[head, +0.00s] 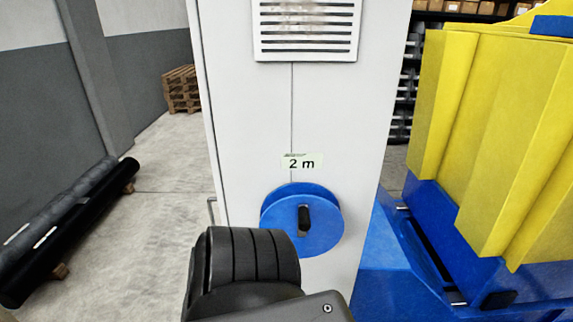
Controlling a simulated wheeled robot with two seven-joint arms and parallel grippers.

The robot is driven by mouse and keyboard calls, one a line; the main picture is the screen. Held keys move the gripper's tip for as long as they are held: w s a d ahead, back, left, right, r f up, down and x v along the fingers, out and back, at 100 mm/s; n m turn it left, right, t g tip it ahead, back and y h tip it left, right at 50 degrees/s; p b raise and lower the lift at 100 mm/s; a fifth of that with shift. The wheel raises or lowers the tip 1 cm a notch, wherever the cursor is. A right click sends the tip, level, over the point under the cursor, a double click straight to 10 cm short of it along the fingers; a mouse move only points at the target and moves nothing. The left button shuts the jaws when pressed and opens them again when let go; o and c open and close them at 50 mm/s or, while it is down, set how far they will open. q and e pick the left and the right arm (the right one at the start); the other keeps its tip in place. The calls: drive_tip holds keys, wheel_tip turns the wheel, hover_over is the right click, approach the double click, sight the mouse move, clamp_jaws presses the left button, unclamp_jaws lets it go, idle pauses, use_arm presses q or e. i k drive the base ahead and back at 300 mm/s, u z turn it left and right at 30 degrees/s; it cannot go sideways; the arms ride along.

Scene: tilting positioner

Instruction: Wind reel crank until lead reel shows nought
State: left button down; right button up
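The blue reel (278,222) is a round disc on the front of a white cabinet. A dark upright grip (304,219) sits near its middle; I cannot tell whether this is the crank handle. A label above the reel (302,161) reads "2 m". A thin grey bent rod (210,211) sticks out at the cabinet's left edge. One of my black arms fills the bottom middle, in front of the reel's lower left edge. No fingertips of either gripper show, and I cannot tell whether the arm touches anything.
The white cabinet (250,120) has a slotted vent (306,45) high up. A yellow and blue machine (490,130) stands close on the right. Black rolls (75,220) lie along the left wall, and wooden pallets (181,88) stand behind. The floor (150,240) between is clear.

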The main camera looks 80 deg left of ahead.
sight(303, 224)
drive_tip(key=k, duration=0.5)
drive_tip(key=z, duration=0.5)
drive_tip(key=i, duration=0.7)
drive_tip(key=u, duration=1.8)
